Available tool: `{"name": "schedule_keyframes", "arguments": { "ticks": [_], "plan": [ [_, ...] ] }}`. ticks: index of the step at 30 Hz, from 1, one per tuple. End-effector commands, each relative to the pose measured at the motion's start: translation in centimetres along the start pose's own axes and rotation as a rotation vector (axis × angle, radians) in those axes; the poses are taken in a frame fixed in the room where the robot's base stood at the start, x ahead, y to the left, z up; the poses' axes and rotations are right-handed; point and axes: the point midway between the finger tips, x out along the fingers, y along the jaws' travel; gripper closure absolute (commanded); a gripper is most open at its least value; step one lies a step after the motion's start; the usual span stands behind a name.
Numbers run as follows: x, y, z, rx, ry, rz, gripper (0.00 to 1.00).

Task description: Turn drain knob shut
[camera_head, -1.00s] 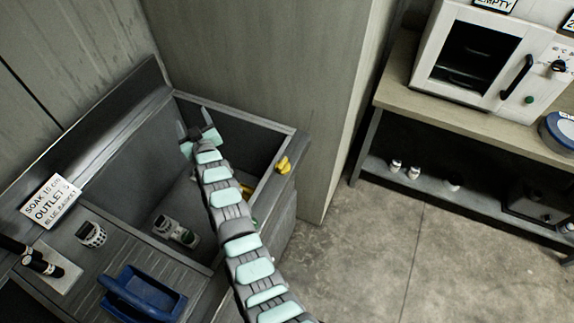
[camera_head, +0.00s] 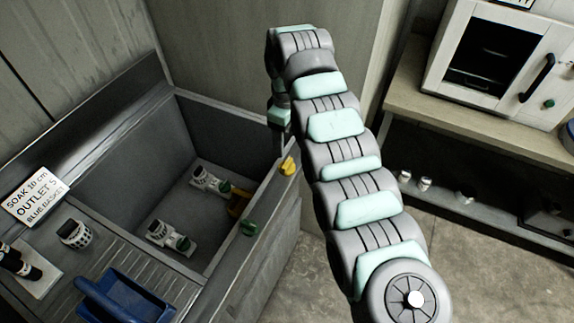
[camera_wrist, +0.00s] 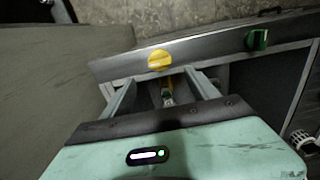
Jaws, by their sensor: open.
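A yellow knob (camera_head: 288,166) sits on the right rim of the grey sink (camera_head: 120,130). A green knob (camera_head: 249,228) sits on the same rim, nearer the front. No drain label is visible on either. In the wrist view, the yellow knob (camera_wrist: 160,59) is just beyond my gripper (camera_wrist: 163,84), roughly in line with the gap between the fingers. The green knob (camera_wrist: 257,39) is off to the right. My gripper is open, with nothing held. In the head view it points down just above the yellow knob, with its fingers mostly hidden; contact cannot be told.
White fittings with green parts (camera_head: 172,239) and a yellow piece (camera_head: 238,203) lie in the sink. A sign (camera_head: 35,197) leans behind. A bench with a white oven (camera_head: 490,60) stands right.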

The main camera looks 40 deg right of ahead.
Motion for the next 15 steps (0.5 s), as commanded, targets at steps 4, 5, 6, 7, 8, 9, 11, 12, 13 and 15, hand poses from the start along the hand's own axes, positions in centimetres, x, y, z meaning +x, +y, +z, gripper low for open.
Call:
{"name": "schedule_keyframes", "arguments": {
  "ticks": [4, 5, 6, 7, 8, 9, 11, 12, 13, 15],
  "plan": [
    [0.5, -0.1, 0.3, -0.001, -0.007, -0.005, 0.31],
    [0.8, -0.1, 0.3, -0.001, -0.007, -0.006, 0.31],
    [1.2, -0.1, 0.3, 0.000, -0.007, -0.006, 0.31],
    [1.6, -0.1, 0.3, 0.000, -0.006, -0.005, 0.31],
    [2.0, -0.1, 0.3, 0.000, -0.005, -0.005, 0.31],
    [2.6, 0.0, 0.2, 0.000, -0.004, -0.004, 0.31],
    [3.6, 0.0, 0.2, 0.001, -0.004, -0.003, 0.31],
    [4.3, -0.1, 0.3, 0.001, -0.006, -0.005, 0.31],
    [4.9, -0.1, 0.3, 0.001, -0.007, -0.005, 0.31],
    [6.4, -0.1, 0.2, 0.001, -0.006, -0.004, 0.31]
  ]
}}
